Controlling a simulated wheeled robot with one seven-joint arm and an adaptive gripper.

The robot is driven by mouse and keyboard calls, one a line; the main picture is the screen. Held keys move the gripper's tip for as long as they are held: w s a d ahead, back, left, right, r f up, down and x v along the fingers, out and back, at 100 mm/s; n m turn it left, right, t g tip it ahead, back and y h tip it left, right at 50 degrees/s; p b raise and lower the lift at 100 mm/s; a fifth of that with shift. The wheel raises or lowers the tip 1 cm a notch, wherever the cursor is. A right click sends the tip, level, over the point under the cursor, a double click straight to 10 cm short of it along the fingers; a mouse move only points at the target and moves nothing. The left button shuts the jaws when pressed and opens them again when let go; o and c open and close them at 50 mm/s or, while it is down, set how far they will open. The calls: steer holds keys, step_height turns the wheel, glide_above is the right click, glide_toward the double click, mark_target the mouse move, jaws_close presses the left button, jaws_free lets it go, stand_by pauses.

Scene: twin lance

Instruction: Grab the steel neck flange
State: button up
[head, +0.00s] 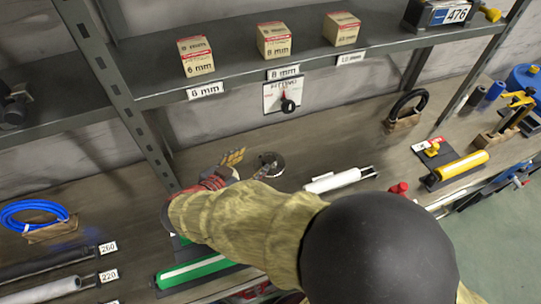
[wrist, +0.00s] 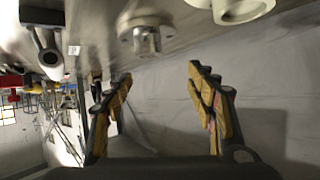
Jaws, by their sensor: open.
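The steel neck flange (wrist: 147,40) shows at the top centre of the wrist view as a round grey plate with a short neck. That view looks upside down. My gripper (wrist: 160,80) has its two yellow-padded fingers spread wide, with nothing between them. The flange lies beyond the fingertips, roughly in line with the gap and apart from them. In the head view, a dark round disc, which looks like the flange (head: 271,163), is on the bench just right of my gripper (head: 250,163). My arm partly hides the area in front.
A white cylinder (head: 333,181) lies right of the flange. A green bar (head: 195,270) lies in front, and a blue hose coil (head: 33,213) is at left. A shelf (head: 235,80) with small boxes runs above the bench's back. Its post (head: 125,100) stands near my gripper.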

mark_target(269, 158)
steer(key=shift+s+d+f+h, duration=0.3)
steer(key=shift+s+f+h, duration=0.1)
steer(key=shift+s+f, duration=0.2)
steer(key=shift+d+f, duration=0.2)
steer(key=shift+d, duration=0.05)
steer(key=shift+b+x, duration=0.55)
steer(key=shift+x, duration=0.3)
steer(key=b+x, duration=0.3)
steer(key=x, duration=0.2)
steer(key=shift+a+f, duration=0.15)
steer(key=shift+a, duration=0.05)
steer(key=shift+w+d, duration=0.2)
steer(key=shift+w, duration=0.15)
steer(key=shift+c, duration=0.5)
jaws_close()
